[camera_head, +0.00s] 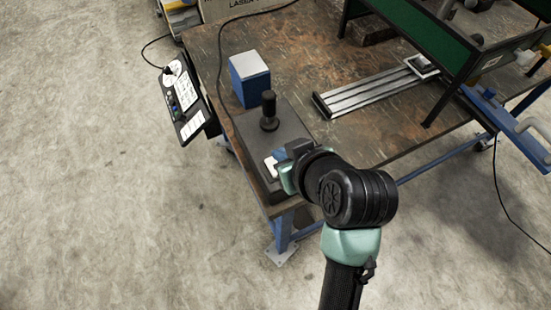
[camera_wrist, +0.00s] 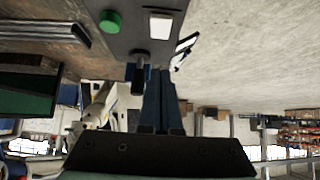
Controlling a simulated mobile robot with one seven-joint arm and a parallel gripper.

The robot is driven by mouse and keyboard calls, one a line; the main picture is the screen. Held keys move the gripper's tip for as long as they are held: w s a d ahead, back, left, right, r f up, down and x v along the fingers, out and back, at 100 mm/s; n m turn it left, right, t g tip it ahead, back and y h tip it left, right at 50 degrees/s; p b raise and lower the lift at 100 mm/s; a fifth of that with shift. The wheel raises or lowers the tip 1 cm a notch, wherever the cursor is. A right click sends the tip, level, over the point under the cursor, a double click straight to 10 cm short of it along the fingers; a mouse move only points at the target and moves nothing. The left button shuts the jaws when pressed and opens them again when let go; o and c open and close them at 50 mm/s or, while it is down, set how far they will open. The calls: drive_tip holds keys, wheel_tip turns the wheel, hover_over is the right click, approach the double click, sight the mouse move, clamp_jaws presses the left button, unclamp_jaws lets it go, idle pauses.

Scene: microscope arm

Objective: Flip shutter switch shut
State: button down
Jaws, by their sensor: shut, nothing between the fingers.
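A dark control box (camera_head: 262,130) with an upright black knob (camera_head: 269,110) sits at the near left corner of the workbench. My gripper (camera_head: 279,156) is over the near end of this box, partly hidden by my wrist. A pale plate (camera_head: 270,167) shows beside it. In the wrist view, the closed, empty fingers (camera_wrist: 160,74) point toward the box face. A small dark lever-like part (camera_wrist: 140,58), perhaps the shutter switch, stands just left of the fingertips. Whether they touch is unclear. A green round button (camera_wrist: 110,21) and a white square (camera_wrist: 160,27) lie beyond.
A blue box with a white top (camera_head: 249,77) stands behind the control box. A metal rail (camera_head: 370,92) lies on the workbench (camera_head: 335,60), with a green-panelled frame (camera_head: 430,35) at right. A panel (camera_head: 185,105) hangs off the left edge. The floor at left is clear.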

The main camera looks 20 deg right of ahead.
sight(270, 158)
drive_tip(key=x, duration=0.4)
wheel_tip(270, 158, down, 3)
drive_tip(key=shift+r, duration=0.2)
drive_tip(key=shift+f, duration=0.75)
drive_tip(key=shift+w+r+p, duration=0.1)
drive_tip(key=shift+r+p, duration=0.05)
drive_tip(key=shift+p, duration=0.15)
drive_tip(key=shift+g+p, duration=0.3)
drive_tip(key=shift+f, duration=0.25)
drive_tip(key=shift+w, duration=0.15)
